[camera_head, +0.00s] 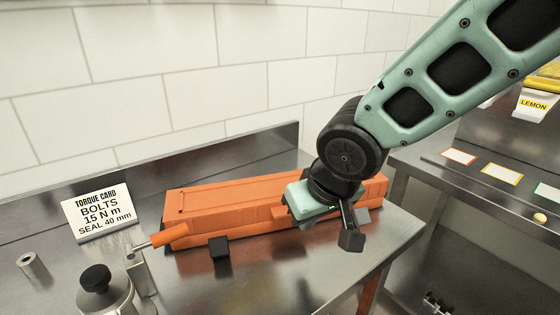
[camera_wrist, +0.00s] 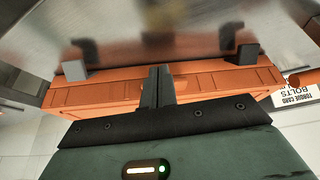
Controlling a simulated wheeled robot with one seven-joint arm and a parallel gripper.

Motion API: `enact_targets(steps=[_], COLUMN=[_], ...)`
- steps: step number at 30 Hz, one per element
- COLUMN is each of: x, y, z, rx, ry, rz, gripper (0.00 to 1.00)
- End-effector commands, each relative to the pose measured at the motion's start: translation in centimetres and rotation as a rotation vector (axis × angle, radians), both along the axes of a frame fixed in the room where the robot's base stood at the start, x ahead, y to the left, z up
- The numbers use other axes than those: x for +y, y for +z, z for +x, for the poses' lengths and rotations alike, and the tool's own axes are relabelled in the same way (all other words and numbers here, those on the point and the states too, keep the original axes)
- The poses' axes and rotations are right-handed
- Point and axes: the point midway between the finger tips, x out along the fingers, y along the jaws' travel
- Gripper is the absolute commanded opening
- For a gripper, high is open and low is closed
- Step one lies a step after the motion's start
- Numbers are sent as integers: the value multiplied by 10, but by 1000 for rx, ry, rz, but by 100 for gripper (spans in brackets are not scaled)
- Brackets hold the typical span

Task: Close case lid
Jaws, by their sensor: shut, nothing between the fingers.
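The long orange case (camera_head: 225,200) lies on the metal bench against the back ledge. Its lid appears down over the body, but whether it is fully seated I cannot tell. In the wrist view the case (camera_wrist: 215,82) runs across the middle. My gripper (camera_head: 350,238) is over the case's right part, fingers pointing down by its front edge. The fingers (camera_wrist: 157,72) are together and empty, overlapping the case in the wrist view. Whether they touch it is unclear. My gripper hides part of the case front and top.
A dark block (camera_head: 219,248) stands at the case's front. An orange-handled tool (camera_head: 170,236) lies off the left end near a metal post. A torque card (camera_head: 100,213), a black-knobbed pot (camera_head: 97,283) and a small metal cylinder (camera_head: 32,267) stand left. The front bench is clear.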

Motion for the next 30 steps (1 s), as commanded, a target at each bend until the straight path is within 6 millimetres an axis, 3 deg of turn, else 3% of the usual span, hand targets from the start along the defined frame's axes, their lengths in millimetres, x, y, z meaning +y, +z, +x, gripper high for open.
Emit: enact_targets(steps=[23, 30], x=[0, 2], y=[-6, 15], z=[-1, 6], rx=[-3, -4], ry=[-1, -1], rz=[4, 4], gripper=[0, 0])
